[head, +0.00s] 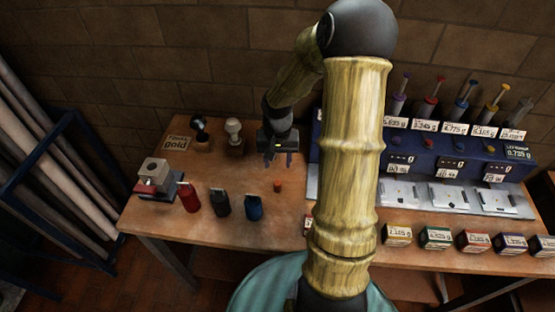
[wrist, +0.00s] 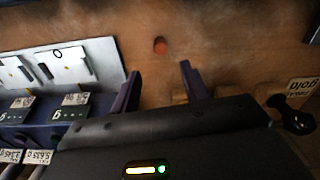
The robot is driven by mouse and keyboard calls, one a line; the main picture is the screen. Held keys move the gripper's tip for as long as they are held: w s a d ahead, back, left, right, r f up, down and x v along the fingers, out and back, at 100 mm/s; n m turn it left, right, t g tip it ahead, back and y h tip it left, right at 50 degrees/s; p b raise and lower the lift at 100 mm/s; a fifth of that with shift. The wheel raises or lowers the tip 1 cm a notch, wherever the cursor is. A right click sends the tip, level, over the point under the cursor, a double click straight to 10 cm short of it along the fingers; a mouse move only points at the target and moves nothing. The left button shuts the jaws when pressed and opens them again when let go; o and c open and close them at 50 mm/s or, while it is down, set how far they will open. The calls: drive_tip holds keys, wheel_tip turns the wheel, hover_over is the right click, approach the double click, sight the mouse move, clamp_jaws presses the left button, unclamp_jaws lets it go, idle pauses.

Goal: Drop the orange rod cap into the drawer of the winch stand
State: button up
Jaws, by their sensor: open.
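A small orange-red cylinder (head: 277,186), which matches the orange rod cap, stands on the wooden bench. It also shows in the wrist view (wrist: 160,46), centred beyond the gap between my fingers. My gripper (head: 278,160) is open and empty, pointing down over the bench, a little behind the cap in the head view. Its two purple fingers also show in the wrist view (wrist: 160,70), apart from the cap.
Red, black and blue containers (head: 253,207) stand left of the cap. Two stamps (head: 234,132) and a gold label are behind. A blue weighing unit (head: 420,148) with silver plates fills the right, with small labelled boxes (head: 435,238) in front. A rack stands left.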

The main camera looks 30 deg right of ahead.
drive_tip(key=s+a+r+n+t, duration=0.2)
drive_tip(key=s+a+r+n, duration=0.3)
drive_tip(key=s+a+r, duration=0.3)
drive_tip(key=s+a, duration=0.2)
drive_tip(key=s, duration=0.1)
drive_tip(key=shift+a+r+t, duration=0.3)
drive_tip(key=shift+a+r, duration=0.05)
drive_tip(key=shift+a, duration=0.05)
drive_tip(key=shift+c, duration=1)
